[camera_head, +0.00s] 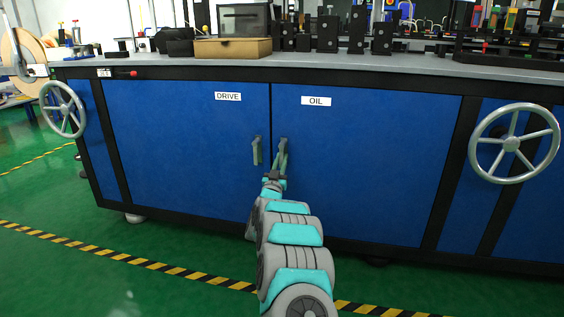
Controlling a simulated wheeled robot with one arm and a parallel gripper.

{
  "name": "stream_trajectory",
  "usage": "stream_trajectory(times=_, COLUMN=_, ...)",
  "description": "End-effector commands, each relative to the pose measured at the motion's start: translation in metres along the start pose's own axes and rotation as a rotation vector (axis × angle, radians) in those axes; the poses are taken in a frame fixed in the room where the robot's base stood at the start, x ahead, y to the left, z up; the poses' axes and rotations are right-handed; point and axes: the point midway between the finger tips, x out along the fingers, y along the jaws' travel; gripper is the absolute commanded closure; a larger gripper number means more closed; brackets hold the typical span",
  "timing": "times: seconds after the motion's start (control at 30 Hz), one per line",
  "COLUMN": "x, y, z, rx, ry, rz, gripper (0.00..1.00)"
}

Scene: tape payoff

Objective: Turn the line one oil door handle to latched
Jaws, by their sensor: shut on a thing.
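The oil door (370,165) is the blue right-hand panel with a white OIL label (316,101). It sits flush beside the drive door in the cabinet front. Its handle (283,147) is a small lever near the door's left edge, hanging roughly downward. My gripper (282,164) is at the lower part of this handle and shut on it. The fingers are small here and cover part of the handle, so its exact angle is hard to tell.
The drive door (180,145) has a similar handle (257,151) just left of my gripper. Grey handwheels stand at the left (62,109) and right (513,144). The green floor with a striped line (150,263) is clear in front.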

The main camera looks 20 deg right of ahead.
Motion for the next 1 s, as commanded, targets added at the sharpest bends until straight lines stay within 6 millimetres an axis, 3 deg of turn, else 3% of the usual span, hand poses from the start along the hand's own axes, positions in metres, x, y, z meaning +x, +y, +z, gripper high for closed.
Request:
stream_trajectory(times=0.27, x=-0.0003, y=-0.0011, z=0.0002, rx=0.001, ry=0.0, rz=-0.002, gripper=1.0)
stream_trajectory(times=0.3, x=-0.0003, y=-0.0011, z=0.0002, rx=0.001, ry=0.0, rz=-0.002, gripper=0.77)
stream_trajectory(times=0.53, x=-0.0001, y=-0.0007, z=-0.0001, rx=0.0, ry=0.0, rz=-0.002, gripper=0.51)
stream_trajectory(times=1.0, x=-0.0059, y=-0.0003, z=-0.0009, rx=0.0, ry=0.002, rz=0.0, gripper=0.5)
